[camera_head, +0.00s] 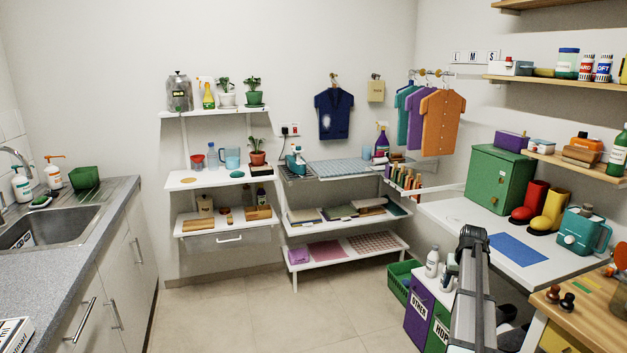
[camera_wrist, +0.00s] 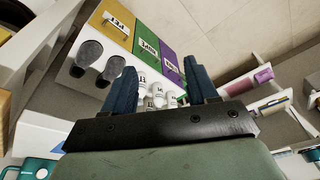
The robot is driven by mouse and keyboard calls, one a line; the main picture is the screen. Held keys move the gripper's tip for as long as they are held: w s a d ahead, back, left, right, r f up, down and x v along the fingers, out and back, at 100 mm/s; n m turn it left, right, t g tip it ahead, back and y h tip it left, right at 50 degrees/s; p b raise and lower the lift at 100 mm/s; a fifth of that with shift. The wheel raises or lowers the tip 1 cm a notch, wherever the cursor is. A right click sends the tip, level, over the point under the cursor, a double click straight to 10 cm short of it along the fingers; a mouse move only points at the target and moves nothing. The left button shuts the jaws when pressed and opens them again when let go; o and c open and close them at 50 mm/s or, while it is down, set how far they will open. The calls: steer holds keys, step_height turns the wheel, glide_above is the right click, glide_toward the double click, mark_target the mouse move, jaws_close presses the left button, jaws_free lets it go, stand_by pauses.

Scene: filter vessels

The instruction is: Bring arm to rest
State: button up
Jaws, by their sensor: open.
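My gripper (camera_wrist: 162,70) shows in the wrist view with its two blue fingers spread apart. Nothing is between the fingertips. Behind them are white bottles and labelled bins, which look to be beyond the gripper rather than touching it. In the head view my grey arm rises at the lower right, in front of the white table (camera_head: 462,225). The gripper itself cannot be made out there.
Purple (camera_head: 418,312) and green bins and white bottles (camera_head: 432,262) stand beside my arm. A green cabinet (camera_head: 494,180), red and yellow boots and a teal can (camera_head: 582,230) are on the table. The tiled floor (camera_head: 270,315) at centre left is clear.

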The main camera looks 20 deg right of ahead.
steer(key=a+f+n, duration=0.1)
steer(key=a+f, duration=0.4)
steer(key=a, duration=0.5)
steer(key=w+a+f+n+g+y, duration=0.1)
steer(key=a+f, duration=0.4)
steer(key=a, duration=0.5)
steer(key=a+f+n, duration=0.1)
steer(key=a+f, duration=0.3)
steer(key=a, duration=0.6)
steer(key=s+a+f+n, duration=0.1)
steer(key=s+a+f, duration=0.25)
steer(key=a, duration=0.45)
steer(key=s+a+f+n+g, duration=0.1)
steer(key=s+a+f+n, duration=0.2)
steer(key=a, duration=0.4)
steer(key=s+a+f, duration=0.3)
steer(key=s+a, duration=0.2)
steer(key=a, duration=0.3)
steer(key=s+f+g, duration=0.3)
steer(key=s+f, duration=0.7)
steer(key=s, duration=0.5)
steer(key=s+f+g, duration=0.4)
steer(key=s+f, duration=0.6)
steer(key=s, duration=0.4)
steer(key=shift+s+f, duration=0.25)
steer(key=shift+s, duration=0.15)
